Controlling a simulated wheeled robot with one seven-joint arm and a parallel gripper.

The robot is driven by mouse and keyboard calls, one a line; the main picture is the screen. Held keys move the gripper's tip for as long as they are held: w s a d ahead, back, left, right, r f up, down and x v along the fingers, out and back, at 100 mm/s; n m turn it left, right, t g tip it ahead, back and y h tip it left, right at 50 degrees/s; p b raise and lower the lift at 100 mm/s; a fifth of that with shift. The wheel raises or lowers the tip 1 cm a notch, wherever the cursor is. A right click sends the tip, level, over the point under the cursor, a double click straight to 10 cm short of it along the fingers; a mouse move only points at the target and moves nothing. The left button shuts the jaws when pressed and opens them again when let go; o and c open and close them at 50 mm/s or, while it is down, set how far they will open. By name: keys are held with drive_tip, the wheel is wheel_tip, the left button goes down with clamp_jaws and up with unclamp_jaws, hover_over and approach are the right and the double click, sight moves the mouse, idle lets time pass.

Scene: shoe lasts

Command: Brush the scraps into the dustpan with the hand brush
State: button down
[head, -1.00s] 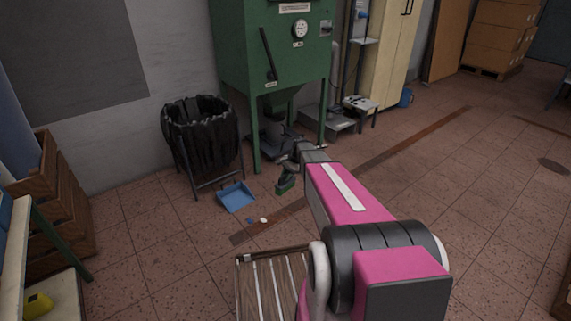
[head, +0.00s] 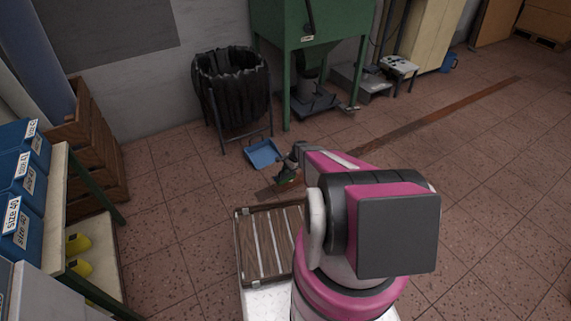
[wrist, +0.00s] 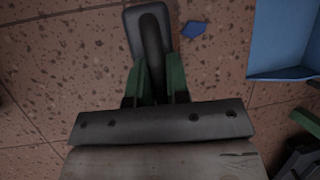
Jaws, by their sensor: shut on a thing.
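The blue dustpan (head: 264,153) lies on the tiled floor in front of the black bin. Its edge also shows at the upper right of the wrist view (wrist: 276,66). My gripper (head: 287,178) is low over the floor, just in front of and right of the dustpan. In the wrist view its green fingers (wrist: 157,82) are closed on the dark grey hand brush (wrist: 148,22), whose rounded end points up the picture. One blue scrap (wrist: 194,29) lies on the floor between brush and dustpan. I cannot make out other scraps; the arm may hide them in the head view.
A black-lined bin (head: 233,88) stands behind the dustpan, and a green machine (head: 315,25) on legs to its right. A slatted rack (head: 270,245) is close in front. Shelving with blue boxes (head: 22,172) is at left. Floor to the right is open.

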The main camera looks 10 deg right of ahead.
drive_tip(key=shift+w+a+f, duration=0.1)
drive_tip(key=shift+w+f, duration=0.1)
drive_tip(key=shift+f, duration=1)
drive_tip(key=shift+w+a+f, duration=0.1)
drive_tip(key=shift+w+f, duration=0.05)
drive_tip(key=shift+f, duration=1)
drive_tip(key=shift+w+f, duration=0.2)
drive_tip(key=shift+f, duration=1)
drive_tip(key=w, duration=0.2)
drive_tip(key=w+a, duration=0.1)
drive_tip(key=shift+w+a+f, duration=0.15)
drive_tip(key=shift+w+a, duration=0.05)
drive_tip(key=shift+w, duration=0.2)
drive_tip(key=shift+w+a+r, duration=0.1)
drive_tip(key=shift+w+a, duration=1.15)
drive_tip(key=shift+w, duration=1.85)
drive_tip(key=shift+w+a+r, duration=0.1)
drive_tip(key=shift+w+a, duration=1.2)
drive_tip(key=shift+w, duration=1.8)
drive_tip(key=shift+w+a+r, duration=0.1)
drive_tip(key=shift+w+a, duration=1.15)
drive_tip(key=shift+w, duration=1.85)
drive_tip(key=s+d+r, duration=0.1)
drive_tip(key=s+r, duration=0.2)
drive_tip(key=r, duration=0.3)
drive_tip(key=shift+s+d+r, duration=0.15)
drive_tip(key=shift+r, duration=0.25)
